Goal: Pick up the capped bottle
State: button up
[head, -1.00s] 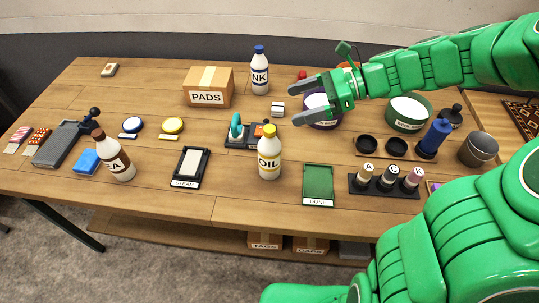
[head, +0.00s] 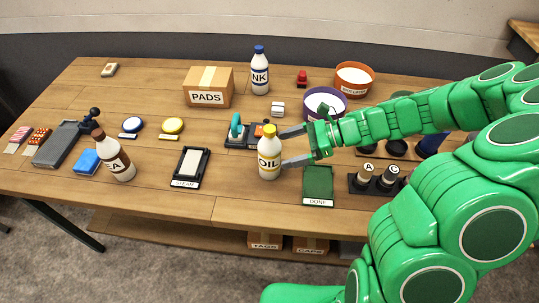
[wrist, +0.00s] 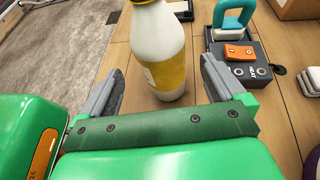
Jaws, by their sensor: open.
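The white OIL bottle (head: 269,157) with a yellow cap stands upright on the table. In the wrist view the bottle (wrist: 160,45) is in front of my palm, its top cut off by the frame edge. My gripper (head: 286,149) is open at the bottle's right side, with its fingers pointing at it. In the wrist view my gripper (wrist: 160,75) has one finger on each side of the bottle's lower part, with a gap showing on both sides. Another capped bottle, the white INK bottle (head: 260,72) with a blue cap, stands farther back.
A PADS box (head: 208,87) is behind.

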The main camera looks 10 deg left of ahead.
aim_at(270, 153)
jog(key=shift+x, duration=3.05)
jog(key=shift+w, duration=0.1)
jog(key=shift+c, duration=0.4)
jog(key=c, duration=1.4)
